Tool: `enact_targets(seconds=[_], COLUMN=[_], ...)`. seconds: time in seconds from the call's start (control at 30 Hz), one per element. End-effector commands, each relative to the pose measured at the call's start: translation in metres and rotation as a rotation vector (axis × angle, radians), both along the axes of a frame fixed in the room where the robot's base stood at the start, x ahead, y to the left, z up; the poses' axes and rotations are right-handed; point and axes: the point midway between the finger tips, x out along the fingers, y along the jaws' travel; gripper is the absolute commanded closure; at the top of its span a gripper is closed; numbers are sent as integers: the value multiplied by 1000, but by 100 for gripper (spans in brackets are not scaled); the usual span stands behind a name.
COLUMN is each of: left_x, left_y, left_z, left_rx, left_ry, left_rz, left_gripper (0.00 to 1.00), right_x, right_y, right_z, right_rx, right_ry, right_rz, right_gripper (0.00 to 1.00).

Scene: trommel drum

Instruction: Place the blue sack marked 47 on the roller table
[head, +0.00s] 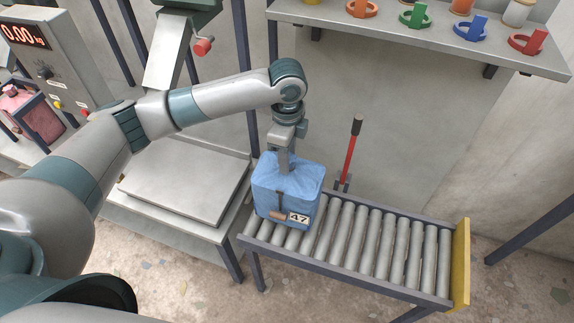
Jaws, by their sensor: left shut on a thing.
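The blue sack (288,186) carries a white label reading 47 and a small brown toggle on its front. It is upright at the left end of the roller table (350,285). I cannot tell whether its base touches the rollers or hangs just above them. My left gripper (283,160) comes down from above and is shut on the top of the sack; its fingertips are partly hidden by the cloth. My right gripper is not in view.
A scale with a flat plate (187,180) stands left of the roller table, its readout (27,36) showing 0.00. A yellow end stop (460,263) closes the table's right end. A shelf (420,38) with coloured rings hangs above. The rollers right of the sack are clear.

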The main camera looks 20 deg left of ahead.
Motion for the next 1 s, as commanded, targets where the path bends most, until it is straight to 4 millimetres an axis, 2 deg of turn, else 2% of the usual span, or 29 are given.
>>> enact_targets(seconds=[0.37,0.7,1.0], left_x=[0,0,0], left_y=[0,1,0], left_z=[-2,-35,-39], left_rx=[0,1,0], left_ry=[0,1,-2], left_rz=[0,1,-1], left_gripper=[100,100,100], right_x=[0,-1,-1], right_y=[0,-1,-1], right_z=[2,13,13], right_rx=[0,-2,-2], right_ry=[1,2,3], right_rz=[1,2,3], right_gripper=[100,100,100])
